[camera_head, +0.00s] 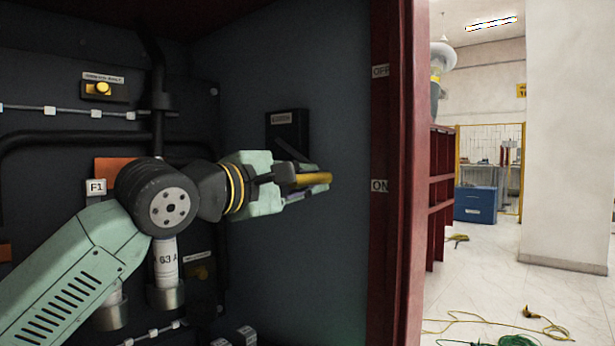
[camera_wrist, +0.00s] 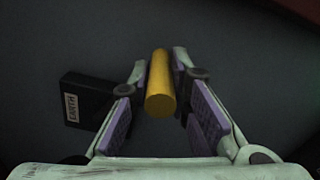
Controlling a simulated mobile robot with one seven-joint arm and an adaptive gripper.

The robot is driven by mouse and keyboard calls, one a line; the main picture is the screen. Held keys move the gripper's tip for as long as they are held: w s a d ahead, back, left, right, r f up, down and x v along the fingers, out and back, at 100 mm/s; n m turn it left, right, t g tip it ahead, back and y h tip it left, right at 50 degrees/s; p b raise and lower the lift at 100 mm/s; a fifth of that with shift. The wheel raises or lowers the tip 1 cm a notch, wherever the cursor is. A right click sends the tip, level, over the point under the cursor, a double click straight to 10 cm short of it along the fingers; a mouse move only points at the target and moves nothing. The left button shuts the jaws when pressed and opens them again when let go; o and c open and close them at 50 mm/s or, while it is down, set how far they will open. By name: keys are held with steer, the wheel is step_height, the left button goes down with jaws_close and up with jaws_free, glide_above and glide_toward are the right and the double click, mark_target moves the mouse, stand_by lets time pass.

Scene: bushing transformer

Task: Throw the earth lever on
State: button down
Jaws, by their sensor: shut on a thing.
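A black box labelled EARTH (camera_wrist: 88,103) is on the dark wall beside the handle. It also shows in the head view (camera_head: 288,127), above and behind my gripper. The handle's far end and its joint to the box are hidden.
A fuse marked 63 A (camera_head: 166,262) stands below my arm. Cables lie on the floor outside.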

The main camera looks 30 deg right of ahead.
steer(key=shift+s+d+f, duration=0.1)
steer(key=shift+f, duration=0.25)
steer(key=c, duration=1.8)
jaws_free()
steer(key=o, duration=0.3)
steer(key=shift+r, duration=0.1)
steer(key=shift+a+r, duration=0.1)
steer(key=shift+a, duration=0.1)
steer(key=shift+a, duration=0.35)
steer(key=v, duration=0.6)
steer(key=shift+s+a, duration=0.2)
steer(key=shift+a, duration=0.05)
